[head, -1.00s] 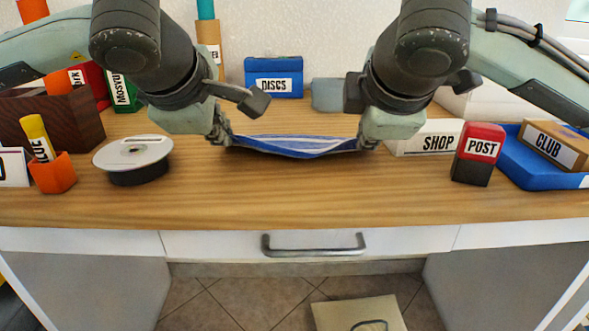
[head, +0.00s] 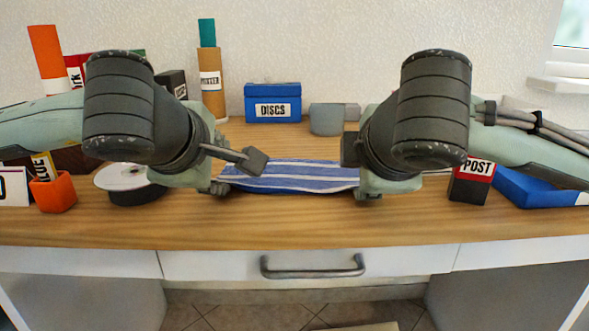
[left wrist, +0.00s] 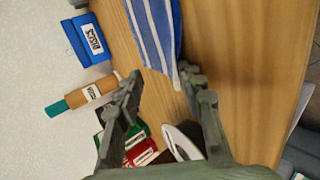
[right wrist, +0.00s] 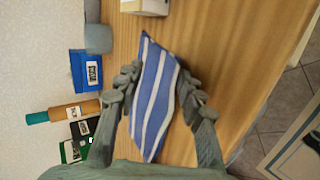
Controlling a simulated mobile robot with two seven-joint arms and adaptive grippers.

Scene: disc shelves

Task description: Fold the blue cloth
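The blue cloth (head: 295,178) with white stripes lies as a narrow band across the middle of the desk, between my two grippers. It also shows in the left wrist view (left wrist: 153,30) and the right wrist view (right wrist: 157,95). My left gripper (left wrist: 160,82) is open at the cloth's left end; a cloth corner lies near one fingertip. My right gripper (right wrist: 158,88) is open, its fingers on either side of the cloth's right part. I cannot tell whether the fingers touch it. In the head view, the wrists hide the fingertips and parts of the cloth's ends.
A POST stamp (head: 470,182) and a blue tray (head: 535,188) stand right. A blue DISCS box (head: 273,103) and a grey container (head: 326,119) are behind. The desk front is clear.

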